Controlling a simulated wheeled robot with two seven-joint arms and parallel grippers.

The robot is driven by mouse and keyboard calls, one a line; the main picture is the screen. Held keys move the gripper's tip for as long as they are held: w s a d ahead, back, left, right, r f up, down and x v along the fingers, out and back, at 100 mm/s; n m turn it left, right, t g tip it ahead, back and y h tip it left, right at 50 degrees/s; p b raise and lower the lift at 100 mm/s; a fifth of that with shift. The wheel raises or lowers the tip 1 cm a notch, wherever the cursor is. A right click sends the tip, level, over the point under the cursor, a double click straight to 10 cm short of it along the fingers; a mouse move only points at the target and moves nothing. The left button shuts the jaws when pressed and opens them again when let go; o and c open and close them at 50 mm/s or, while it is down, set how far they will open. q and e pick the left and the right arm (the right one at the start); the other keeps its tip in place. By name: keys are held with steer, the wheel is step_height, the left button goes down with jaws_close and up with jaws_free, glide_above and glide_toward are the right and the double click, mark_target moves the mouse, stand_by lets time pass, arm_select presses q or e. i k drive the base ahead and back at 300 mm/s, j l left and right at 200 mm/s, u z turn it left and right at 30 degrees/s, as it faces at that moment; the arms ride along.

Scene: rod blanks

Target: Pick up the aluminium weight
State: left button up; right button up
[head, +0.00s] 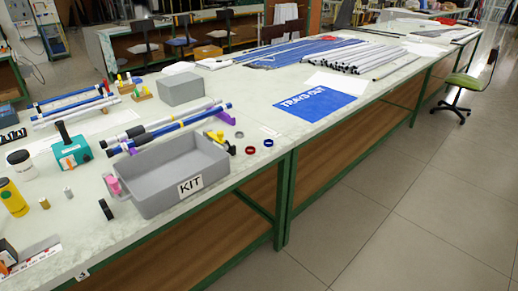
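A small silver-grey cylinder (68,192), which looks like the aluminium weight, stands upright on the pale bench top at the left. A brass-coloured cylinder (44,203) stands to its left, a little nearer. A taller black cylinder (105,209) is to its right, also nearer, close to the grey KIT box. All three are apart from each other. Neither of my grippers shows in the head view.
The grey KIT box (158,203) is right of the weights, with a pink item at its left end. A yellow bottle (12,198), a white jar (21,163) and a teal tool (70,150) surround the area. Blue and grey rods (178,124) lie behind the box.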

mark_target(67, 191)
steer(key=u, duration=1.35)
steer(key=i+z, duration=0.4)
steer(key=i+j+z, duration=0.2)
steer(key=i+z, duration=0.15)
steer(key=i, duration=0.2)
